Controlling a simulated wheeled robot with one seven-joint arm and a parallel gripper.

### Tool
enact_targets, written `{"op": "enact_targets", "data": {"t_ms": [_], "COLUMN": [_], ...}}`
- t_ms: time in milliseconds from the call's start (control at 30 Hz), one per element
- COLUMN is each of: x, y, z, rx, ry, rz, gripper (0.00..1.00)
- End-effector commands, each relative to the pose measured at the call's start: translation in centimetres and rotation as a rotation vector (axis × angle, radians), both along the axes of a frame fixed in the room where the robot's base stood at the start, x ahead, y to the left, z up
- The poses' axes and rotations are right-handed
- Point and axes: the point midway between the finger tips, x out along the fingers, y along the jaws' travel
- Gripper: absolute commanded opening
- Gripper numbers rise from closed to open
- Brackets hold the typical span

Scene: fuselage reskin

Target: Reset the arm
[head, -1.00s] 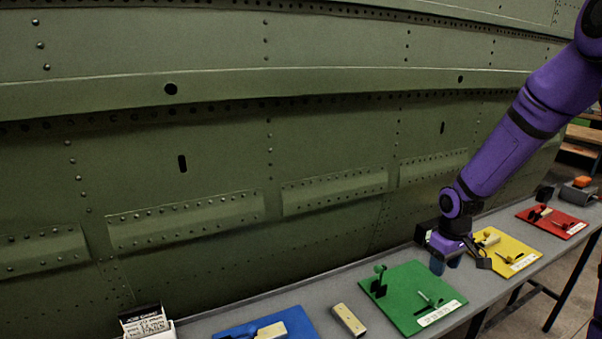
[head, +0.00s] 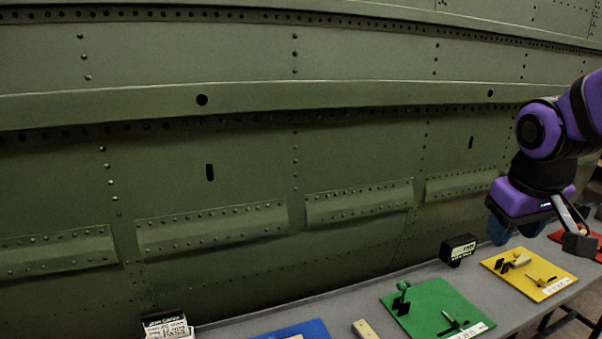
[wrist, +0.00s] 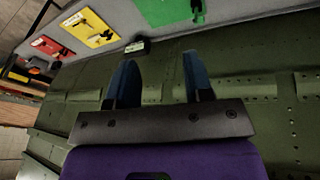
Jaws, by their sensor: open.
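My purple arm comes in from the right edge of the head view. My gripper (head: 514,232) hangs above the back right of the bench, with dark blue fingers pointing down. In the wrist view my gripper (wrist: 160,80) shows two blue fingers spread apart with nothing between them. The gripper is open and empty, clear of the mats. The far part of my arm is cut off by the right edge of the head view.
The grey bench (head: 420,276) carries a green mat (head: 430,300), a yellow mat (head: 535,283), a blue mat (head: 310,330), a red mat (wrist: 48,46) and a small black box (head: 458,249). A card box (head: 168,327) stands at lower left. The green riveted fuselage wall (head: 240,170) rises behind.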

Motion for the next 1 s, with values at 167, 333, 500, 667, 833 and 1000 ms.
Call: {"op": "enact_targets", "data": {"t_ms": [167, 333, 500, 667, 833, 1000], "x": [-4.1, -7.8, -10.2, -11.1, -11.2, -11.2], "y": [1.4, 2.3, 2.9, 3.0, 3.0, 3.0], "z": [2.5, 4.0, 4.6, 4.7, 4.8, 4.8], "rx": [0.048, 0.108, 0.156, 0.175, 0.176, 0.176], "ry": [-0.076, -0.132, -0.168, -0.179, -0.179, -0.179], "rz": [-0.024, -0.041, -0.048, -0.051, -0.050, -0.050], "gripper": [0.47, 0.47, 0.47, 0.47, 0.47, 0.47]}}
